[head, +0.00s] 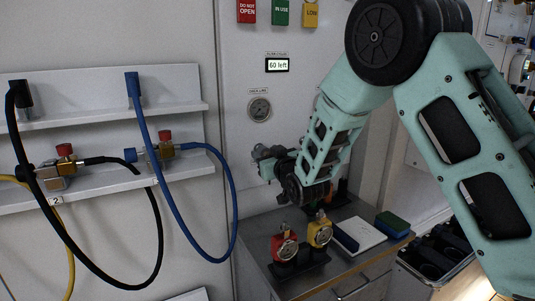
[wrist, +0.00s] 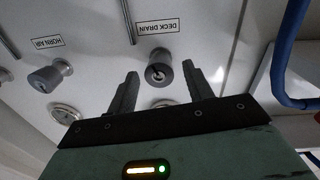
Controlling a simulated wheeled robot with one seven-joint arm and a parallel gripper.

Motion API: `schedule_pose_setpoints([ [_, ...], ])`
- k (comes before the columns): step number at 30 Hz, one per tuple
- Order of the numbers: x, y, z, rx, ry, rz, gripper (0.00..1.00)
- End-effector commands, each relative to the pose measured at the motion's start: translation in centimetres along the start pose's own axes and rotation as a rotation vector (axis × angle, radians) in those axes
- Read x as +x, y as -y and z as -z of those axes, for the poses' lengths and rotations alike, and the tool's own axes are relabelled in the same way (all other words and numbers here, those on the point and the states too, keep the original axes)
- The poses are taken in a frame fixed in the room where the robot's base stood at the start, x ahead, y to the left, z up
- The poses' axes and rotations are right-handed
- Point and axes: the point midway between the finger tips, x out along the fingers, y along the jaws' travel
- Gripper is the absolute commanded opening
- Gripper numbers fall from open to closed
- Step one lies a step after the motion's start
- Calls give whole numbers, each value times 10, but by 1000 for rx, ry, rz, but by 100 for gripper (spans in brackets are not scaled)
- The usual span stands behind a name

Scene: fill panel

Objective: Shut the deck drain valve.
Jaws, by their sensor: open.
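The deck drain valve (wrist: 159,70) is a grey round knob on the white panel, beneath a label reading DECK DRAIN. It shows between the two dark fingers of my gripper (wrist: 160,75) in the wrist view. My gripper is open, with one finger on each side of the knob in the picture. I cannot tell whether the fingertips reach around it or stop short. In the head view my gripper (head: 268,161) is up close to the panel, below the round gauge.
A similar knob labelled HORN AIR (wrist: 47,78) sits to the left in the wrist view. A blue hose (wrist: 285,75) hangs at the right there. In the head view, red (head: 285,248) and yellow (head: 319,233) lock-like items stand on the cabinet below my gripper.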

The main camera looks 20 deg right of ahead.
Motion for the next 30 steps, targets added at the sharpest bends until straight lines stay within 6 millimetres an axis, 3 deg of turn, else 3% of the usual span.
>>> schedule_pose_setpoints([
  [2, 0, 0, 0, 0, 0, 0, 51],
  [6, 0, 0, 0, 0, 0, 0, 12],
  [7, 0, 0, 0, 0, 0, 0, 7],
  [20, 0, 0, -3, 69, 2, 0, 7],
  [30, -1, -1, -5, 327, 13, 1, 7],
])
